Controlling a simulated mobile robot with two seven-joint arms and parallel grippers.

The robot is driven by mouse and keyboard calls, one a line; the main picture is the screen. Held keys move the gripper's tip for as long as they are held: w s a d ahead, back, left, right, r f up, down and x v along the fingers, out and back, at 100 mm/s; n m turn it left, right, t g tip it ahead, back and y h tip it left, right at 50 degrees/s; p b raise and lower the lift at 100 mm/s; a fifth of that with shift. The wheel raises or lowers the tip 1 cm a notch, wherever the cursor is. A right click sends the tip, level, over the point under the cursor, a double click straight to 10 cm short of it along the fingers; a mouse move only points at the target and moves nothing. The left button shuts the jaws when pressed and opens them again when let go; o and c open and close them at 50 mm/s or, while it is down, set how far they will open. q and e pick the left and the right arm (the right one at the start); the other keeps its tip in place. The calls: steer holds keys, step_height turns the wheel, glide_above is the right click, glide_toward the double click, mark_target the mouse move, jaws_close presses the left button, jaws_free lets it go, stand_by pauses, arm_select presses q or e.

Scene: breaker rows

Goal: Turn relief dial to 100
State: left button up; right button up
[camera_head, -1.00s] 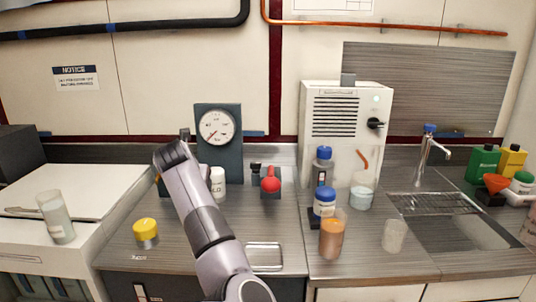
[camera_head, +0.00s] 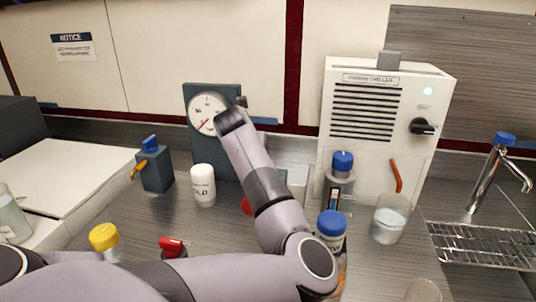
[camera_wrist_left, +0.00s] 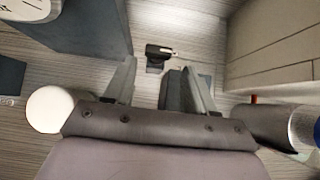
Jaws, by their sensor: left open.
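A small black knob-like part (camera_wrist_left: 160,50) with a pale bar shows in the left wrist view, just beyond and between my fingers, apart from them. I cannot tell for sure that it is the relief dial, and no markings are readable. My arm hides that spot in the head view. My left gripper (camera_wrist_left: 159,68) is open, with nothing between its fingers. In the head view its wrist is in front of the panel's right edge and its fingers are mostly hidden. A round white gauge (camera_head: 206,114) with a red needle sits on a dark panel (camera_head: 193,149). My right gripper is not in view.
A white bottle (camera_head: 203,186) stands left of my forearm, and blue-capped bottles (camera_head: 342,163) stand to its right. A white chiller (camera_head: 385,90) with a black knob (camera_head: 423,126) is behind them. A yellow-capped jar (camera_head: 104,238) and a red-topped item (camera_head: 173,246) are in front.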

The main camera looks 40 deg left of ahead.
arm_select(q)
steer(key=shift+p+x, duration=0.6)
steer(key=shift+x, duration=2.85)
